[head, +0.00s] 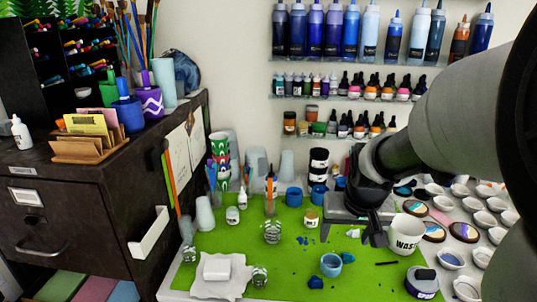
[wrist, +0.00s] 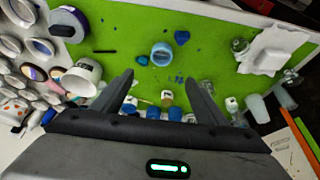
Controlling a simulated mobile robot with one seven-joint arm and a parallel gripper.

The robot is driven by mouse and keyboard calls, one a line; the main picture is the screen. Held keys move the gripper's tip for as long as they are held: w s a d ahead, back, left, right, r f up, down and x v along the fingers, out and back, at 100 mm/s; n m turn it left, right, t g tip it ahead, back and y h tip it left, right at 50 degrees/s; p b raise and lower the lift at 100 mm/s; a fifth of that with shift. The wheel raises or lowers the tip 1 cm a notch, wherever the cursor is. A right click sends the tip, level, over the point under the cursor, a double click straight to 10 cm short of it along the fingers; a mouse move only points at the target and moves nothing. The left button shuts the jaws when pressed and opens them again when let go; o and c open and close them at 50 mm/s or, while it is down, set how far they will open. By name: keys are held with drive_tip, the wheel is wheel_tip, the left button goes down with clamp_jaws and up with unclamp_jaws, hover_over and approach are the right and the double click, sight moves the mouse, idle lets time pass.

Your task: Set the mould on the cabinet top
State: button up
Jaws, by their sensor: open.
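A small round blue vessel (head: 331,265), open at the top with a pale inside, stands on the green mat (head: 290,285); it also shows in the wrist view (wrist: 162,54). It may be the mould, but I cannot tell for sure. A white block (head: 217,268) lies on a crumpled white sheet at the mat's front left. The dark cabinet (head: 110,190) stands at the left; its top has bare room (head: 172,122) near the right edge. My gripper (head: 376,238) is open above the mat's right part. In the wrist view its fingers (wrist: 160,80) are apart and empty.
Glass jars (head: 272,232) and bottles stand across the mat. The cabinet top carries a wooden card holder (head: 90,147), a blue pot (head: 128,113) and a purple pot (head: 149,102).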

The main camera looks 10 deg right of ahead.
sight(330, 266)
drive_tip(key=x, duration=0.6)
drive_tip(key=b+x, duration=0.1)
drive_tip(key=x, duration=0.4)
drive_tip(key=b+x, duration=0.1)
drive_tip(key=x, duration=0.5)
drive_tip(key=shift+s+a+f, duration=0.15)
drive_tip(key=shift+f, duration=0.25)
drive_tip(key=c, duration=1.2)
wheel_tip(330, 266, up, 10)
drive_tip(key=p, duration=0.2)
drive_tip(key=s+a+n+p, duration=0.2)
drive_tip(key=s+a+p, duration=0.2)
drive_tip(key=a+p, duration=0.3)
drive_tip(key=a, duration=0.3)
drive_tip(key=shift+s+y, duration=0.2)
drive_tip(key=shift+y, duration=0.2)
